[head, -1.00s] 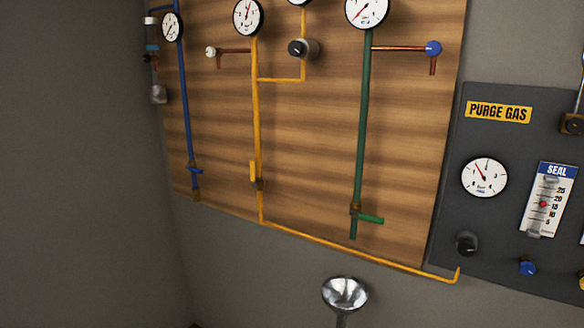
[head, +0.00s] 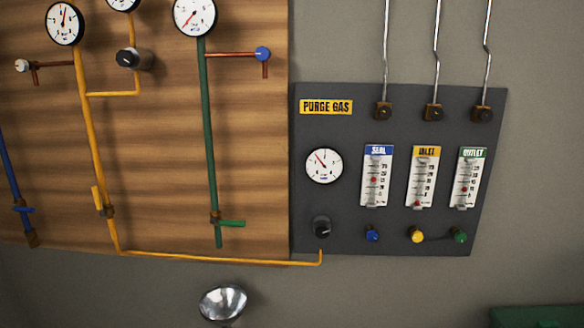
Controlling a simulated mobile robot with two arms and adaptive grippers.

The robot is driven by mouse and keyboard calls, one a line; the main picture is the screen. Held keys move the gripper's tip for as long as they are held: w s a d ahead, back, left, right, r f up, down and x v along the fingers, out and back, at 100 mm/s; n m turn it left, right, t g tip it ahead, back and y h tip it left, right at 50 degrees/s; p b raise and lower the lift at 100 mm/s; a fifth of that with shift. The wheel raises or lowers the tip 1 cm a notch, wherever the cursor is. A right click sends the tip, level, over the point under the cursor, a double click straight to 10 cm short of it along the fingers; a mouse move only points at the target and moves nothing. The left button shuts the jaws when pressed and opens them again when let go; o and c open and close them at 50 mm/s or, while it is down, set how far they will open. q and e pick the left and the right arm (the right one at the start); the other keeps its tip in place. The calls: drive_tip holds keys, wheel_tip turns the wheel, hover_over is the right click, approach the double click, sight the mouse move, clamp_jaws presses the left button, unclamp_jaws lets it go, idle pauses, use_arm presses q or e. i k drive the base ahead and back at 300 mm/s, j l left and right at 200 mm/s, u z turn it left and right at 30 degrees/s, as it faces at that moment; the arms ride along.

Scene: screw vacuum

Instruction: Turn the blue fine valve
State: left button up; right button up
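A small blue valve knob (head: 372,235) sits low on the dark grey purge gas panel (head: 400,110), below the flow gauge labelled SEAL (head: 376,178). A yellow knob (head: 416,235) and a green knob (head: 460,236) are to its right, under the INLET (head: 424,178) and OUTLET (head: 468,178) gauges. A larger black knob (head: 321,228) is to its left, under a round dial (head: 324,166). Another blue knob (head: 263,53) ends a copper branch on the wooden board. Neither gripper shows in the head view.
The wooden board (head: 150,150) at left carries blue, yellow and green pipes with several dials. A shiny metal bowl (head: 223,303) is below the board. Part of a green object (head: 540,318) shows at bottom right. Grey wall is bare below the panel.

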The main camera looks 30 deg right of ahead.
sight(372, 236)
drive_tip(key=z, duration=1.45)
